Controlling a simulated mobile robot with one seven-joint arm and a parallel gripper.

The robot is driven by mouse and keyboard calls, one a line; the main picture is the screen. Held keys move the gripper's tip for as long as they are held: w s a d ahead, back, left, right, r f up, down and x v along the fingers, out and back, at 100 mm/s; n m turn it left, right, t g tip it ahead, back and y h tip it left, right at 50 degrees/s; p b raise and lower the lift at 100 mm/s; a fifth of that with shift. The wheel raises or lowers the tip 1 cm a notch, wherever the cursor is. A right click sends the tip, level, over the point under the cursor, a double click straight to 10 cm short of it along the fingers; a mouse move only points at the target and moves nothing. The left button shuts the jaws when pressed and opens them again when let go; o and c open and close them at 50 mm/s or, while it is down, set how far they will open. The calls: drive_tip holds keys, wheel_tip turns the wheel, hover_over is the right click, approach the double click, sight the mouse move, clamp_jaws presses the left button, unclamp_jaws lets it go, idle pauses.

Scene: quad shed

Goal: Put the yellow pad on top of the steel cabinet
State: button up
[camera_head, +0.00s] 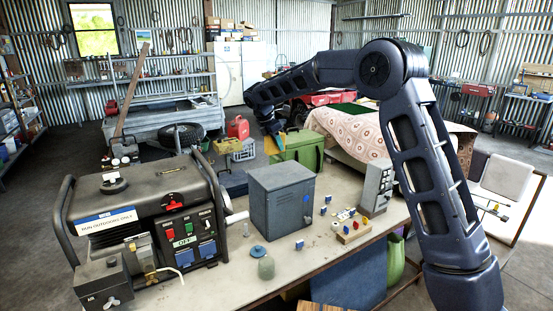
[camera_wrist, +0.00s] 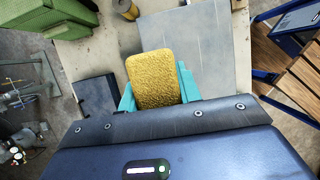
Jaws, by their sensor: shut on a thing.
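The yellow pad (camera_wrist: 153,78) is a rough-textured, rounded block between the teal fingers of my gripper (camera_wrist: 157,88) in the wrist view. My gripper is shut on it. In the head view my gripper (camera_head: 277,136) hangs beyond the steel cabinet, with a small part of the yellow pad (camera_head: 271,146) showing. The steel cabinet (camera_head: 284,204) is a grey box with a blue label, upright on the workbench. Its flat top looks bare in the head view. A flat grey surface behind the pad in the wrist view looks like the cabinet's top.
A black generator (camera_head: 150,215) stands left of the cabinet on the workbench (camera_head: 235,278). A green case (camera_head: 302,152) stands behind the cabinet. A grey switch box (camera_head: 377,186) and several small blocks lie to the right.

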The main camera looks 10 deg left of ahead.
drive_tip(key=shift+f, duration=3.25)
drive_tip(key=shift+f, duration=0.1)
drive_tip(key=o, duration=0.9)
drive_tip(key=v, duration=1.2)
